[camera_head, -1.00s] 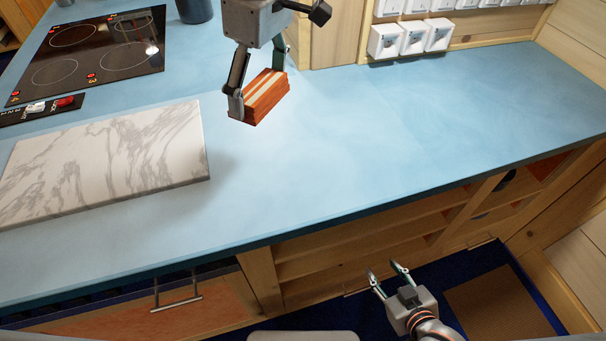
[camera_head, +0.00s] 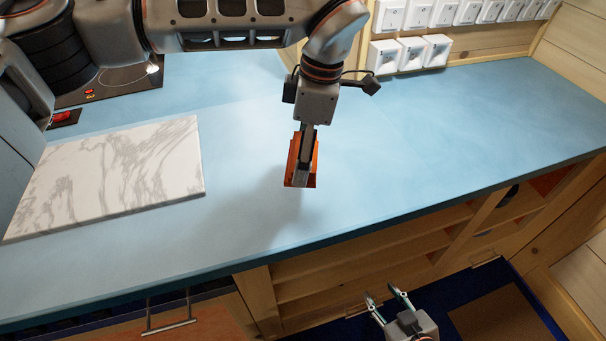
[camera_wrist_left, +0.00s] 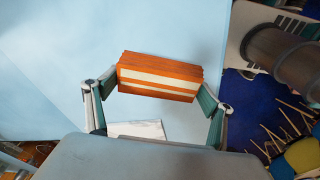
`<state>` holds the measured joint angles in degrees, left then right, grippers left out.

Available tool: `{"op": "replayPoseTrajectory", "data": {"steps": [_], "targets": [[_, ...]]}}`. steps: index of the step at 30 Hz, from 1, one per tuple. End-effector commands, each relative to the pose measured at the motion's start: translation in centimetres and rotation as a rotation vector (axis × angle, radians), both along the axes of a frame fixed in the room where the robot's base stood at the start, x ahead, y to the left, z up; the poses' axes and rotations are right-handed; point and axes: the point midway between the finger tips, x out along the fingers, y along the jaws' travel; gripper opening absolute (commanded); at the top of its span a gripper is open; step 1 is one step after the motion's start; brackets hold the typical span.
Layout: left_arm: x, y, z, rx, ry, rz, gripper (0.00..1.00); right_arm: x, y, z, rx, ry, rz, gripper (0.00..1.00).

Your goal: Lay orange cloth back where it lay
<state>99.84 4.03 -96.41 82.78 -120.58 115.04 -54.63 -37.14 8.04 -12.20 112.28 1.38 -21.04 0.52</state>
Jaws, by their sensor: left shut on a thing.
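The orange cloth (camera_head: 293,160) is a folded stack with a pale stripe. It is held above the blue counter in the middle of the head view, with a shadow below it. My left gripper (camera_head: 303,176) points down and is shut on the cloth; one finger hides part of it. In the left wrist view, the cloth (camera_wrist_left: 160,76) sits between both fingertips (camera_wrist_left: 158,90), its striped side facing the camera. My right gripper (camera_head: 386,303) is at the lower right of the head view, below the counter's front edge, with its fingers apart and nothing between them.
The blue counter (camera_head: 430,130) is clear to the right of the cloth. A white marble board (camera_head: 110,180) lies at the left. A black hob (camera_head: 120,82) is partly behind my left arm. White sockets (camera_head: 410,55) line the back wall. Open wooden shelves (camera_head: 350,265) are below the counter.

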Motion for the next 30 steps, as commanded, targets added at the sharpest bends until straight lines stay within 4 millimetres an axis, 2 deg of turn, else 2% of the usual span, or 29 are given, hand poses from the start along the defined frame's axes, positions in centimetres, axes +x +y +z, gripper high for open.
{"op": "replayPoseTrajectory", "data": {"steps": [3,11,18,29,30], "targets": [[0.0,0.0,-2.0,-0.001,0.002,0.000,0.55,0.0,0.0,-0.1,-0.001,0.002,0.000,0.40],[0.0,0.0,-3.7,0.000,0.001,0.000,0.55,0.0,-0.1,0.0,-0.001,0.002,-0.001,0.40],[-0.1,0.0,-6.7,-0.001,0.001,-0.001,0.55,0.1,0.0,0.3,0.000,-0.003,-0.001,0.40],[0.0,0.0,-7.1,0.000,0.000,-0.001,0.55,0.2,0.0,0.2,0.001,-0.005,-0.002,0.40],[0.0,0.0,-7.0,0.000,0.000,0.000,0.90,0.2,0.0,0.3,0.001,-0.005,-0.002,0.40]]}}
